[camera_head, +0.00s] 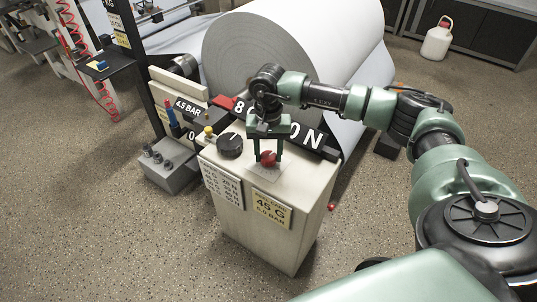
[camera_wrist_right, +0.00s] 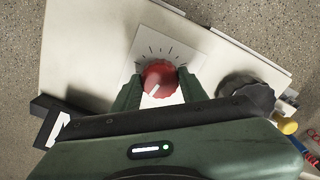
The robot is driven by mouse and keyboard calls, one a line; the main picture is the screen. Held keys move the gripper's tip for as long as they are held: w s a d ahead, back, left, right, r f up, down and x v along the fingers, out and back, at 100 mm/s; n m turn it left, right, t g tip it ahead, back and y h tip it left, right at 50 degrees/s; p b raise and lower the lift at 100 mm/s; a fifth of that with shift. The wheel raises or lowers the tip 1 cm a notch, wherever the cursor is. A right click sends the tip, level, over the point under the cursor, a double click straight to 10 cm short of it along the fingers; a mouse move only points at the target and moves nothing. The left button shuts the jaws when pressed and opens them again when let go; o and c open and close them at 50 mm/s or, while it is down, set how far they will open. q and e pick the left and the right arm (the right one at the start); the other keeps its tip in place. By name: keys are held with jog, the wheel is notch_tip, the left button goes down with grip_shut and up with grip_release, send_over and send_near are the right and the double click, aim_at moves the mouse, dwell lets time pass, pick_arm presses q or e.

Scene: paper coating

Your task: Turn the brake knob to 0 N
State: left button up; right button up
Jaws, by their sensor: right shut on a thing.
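The red knob (camera_head: 268,158) sits on a pale dial plate on top of the cream cabinet (camera_head: 237,210). In the right wrist view the red knob (camera_wrist_right: 158,77) has a white pointer line and tick marks around its far side. My right gripper (camera_head: 268,156) reaches down from above with its green fingers on both sides of the red knob, shut on it. A black display with white characters, partly hidden by my right arm, shows "0 N" (camera_head: 306,137) at its right end. My left gripper is not in view.
A black knob (camera_head: 230,145) and a yellow button (camera_head: 209,131) are left of the red knob. A large paper roll (camera_head: 262,50) stands behind. Labels (camera_head: 271,209) are on the cabinet front. The floor in front is free.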

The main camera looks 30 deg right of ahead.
aim_at(268, 156)
jog(key=shift+n, duration=1.1)
jog(key=o, duration=1.4)
notch_tip(268, 156, up, 8)
jog(key=shift+f+p, duration=0.1)
jog(key=shift+p, duration=0.4)
